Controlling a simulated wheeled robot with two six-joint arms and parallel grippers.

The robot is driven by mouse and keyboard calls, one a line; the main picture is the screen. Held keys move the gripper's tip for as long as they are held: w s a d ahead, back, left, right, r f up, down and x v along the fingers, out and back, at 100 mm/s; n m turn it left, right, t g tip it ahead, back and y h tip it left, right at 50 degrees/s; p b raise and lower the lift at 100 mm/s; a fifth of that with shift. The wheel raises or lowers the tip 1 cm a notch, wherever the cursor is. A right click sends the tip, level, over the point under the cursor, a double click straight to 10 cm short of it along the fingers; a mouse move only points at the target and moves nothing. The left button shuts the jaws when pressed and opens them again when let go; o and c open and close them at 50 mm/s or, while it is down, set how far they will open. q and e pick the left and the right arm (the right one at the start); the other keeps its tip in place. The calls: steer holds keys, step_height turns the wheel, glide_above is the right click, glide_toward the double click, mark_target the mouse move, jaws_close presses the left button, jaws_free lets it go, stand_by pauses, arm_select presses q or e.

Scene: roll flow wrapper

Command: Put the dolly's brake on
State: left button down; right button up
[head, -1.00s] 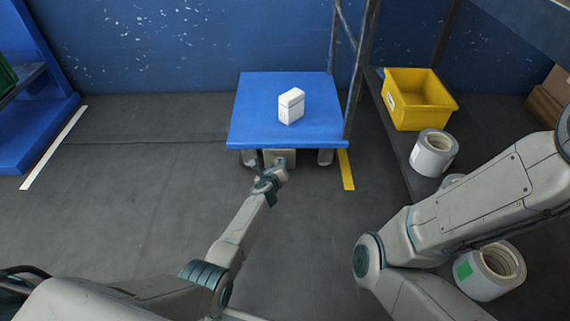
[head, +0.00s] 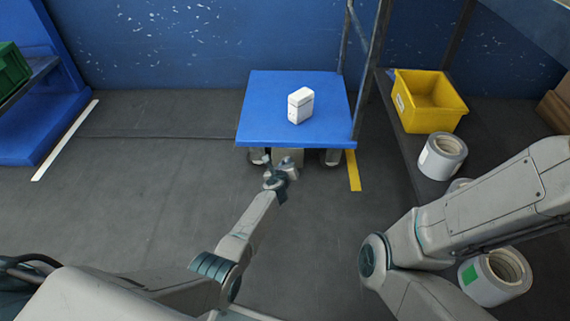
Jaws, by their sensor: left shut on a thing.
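A white carton (head: 300,106) stands on the deck. At the right, a dark shelf holds a yellow bin (head: 428,101) and a grey roll (head: 442,156). Another roll (head: 492,277) is beside my right arm. The floor left of the dolly is clear.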

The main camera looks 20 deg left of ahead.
arm_select(q)
steer(key=m+y, duration=0.1)
steer(key=m, duration=0.1)
steer(key=d+m+y, duration=0.1)
steer(key=m+y, duration=0.1)
steer(key=m+g+y+b, duration=0.1)
steer(key=m, duration=0.1)
steer(key=shift+w+d+f+m+y, duration=0.2)
steer(key=shift+d+m+y, duration=0.1)
steer(key=shift+m+y, duration=0.1)
steer(key=shift+r, duration=0.1)
stand_by(0.5)
steer(key=c, duration=1.5)
jaws_free()
steer(key=shift+o, duration=0.2)
